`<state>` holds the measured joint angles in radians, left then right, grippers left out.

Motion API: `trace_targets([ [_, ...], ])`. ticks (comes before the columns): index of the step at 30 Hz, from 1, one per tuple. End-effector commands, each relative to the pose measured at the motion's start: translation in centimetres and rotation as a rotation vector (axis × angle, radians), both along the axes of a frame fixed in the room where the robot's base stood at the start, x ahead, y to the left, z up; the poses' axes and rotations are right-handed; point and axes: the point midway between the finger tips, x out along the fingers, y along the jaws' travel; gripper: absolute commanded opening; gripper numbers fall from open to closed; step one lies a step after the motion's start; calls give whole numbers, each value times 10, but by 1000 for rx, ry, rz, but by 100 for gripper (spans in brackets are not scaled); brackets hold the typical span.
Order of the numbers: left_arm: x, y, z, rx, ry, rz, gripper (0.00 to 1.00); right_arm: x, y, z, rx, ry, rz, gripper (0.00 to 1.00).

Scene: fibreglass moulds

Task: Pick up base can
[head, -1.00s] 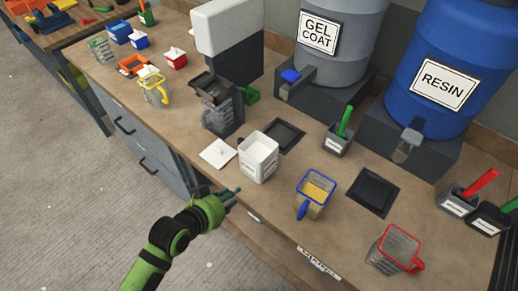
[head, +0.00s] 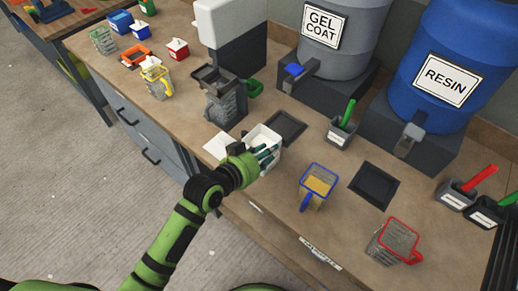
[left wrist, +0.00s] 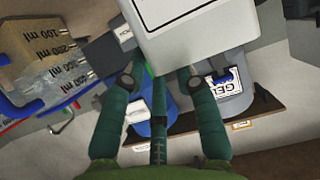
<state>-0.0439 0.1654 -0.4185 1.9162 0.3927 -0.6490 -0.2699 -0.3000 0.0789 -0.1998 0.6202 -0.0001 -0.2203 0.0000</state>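The white can (head: 265,134), which I take to be the base can, stands upright on the workbench, partly hidden behind my left gripper. My left gripper (head: 267,154) is at the can's near side, with its dark green fingers over the front wall. In the left wrist view the can (left wrist: 205,30) fills the top middle, its label partly in view. The fingers (left wrist: 158,75) are spread there, with the can just beyond and between their ends. I cannot tell whether they touch it. My right gripper is not in view.
A white square (head: 221,146) lies left of the can, and a dark pad (head: 286,126) behind it. The GEL COAT (head: 345,40) and RESIN (head: 445,60) barrels stand behind.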

Motion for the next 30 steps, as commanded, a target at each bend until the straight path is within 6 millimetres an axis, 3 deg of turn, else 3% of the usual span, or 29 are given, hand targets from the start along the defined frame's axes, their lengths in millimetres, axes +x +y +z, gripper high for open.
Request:
trace_targets([
  [6, 22, -16, -10, -1, 1, -1, 30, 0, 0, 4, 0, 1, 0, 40],
  [16, 26, -19, -13, 0, -1, 0, 30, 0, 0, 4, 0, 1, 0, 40],
  [17, 26, -19, -13, 0, -1, 0, 22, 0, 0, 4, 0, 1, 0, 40],
  [18, 26, -19, -13, 1, -1, 0, 6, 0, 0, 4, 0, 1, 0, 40],
  [19, 26, -19, -13, 1, -1, 0, 0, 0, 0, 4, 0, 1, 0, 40],
  [30, 28, -19, -8, -4, -11, 1, 0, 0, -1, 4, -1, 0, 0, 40],
])
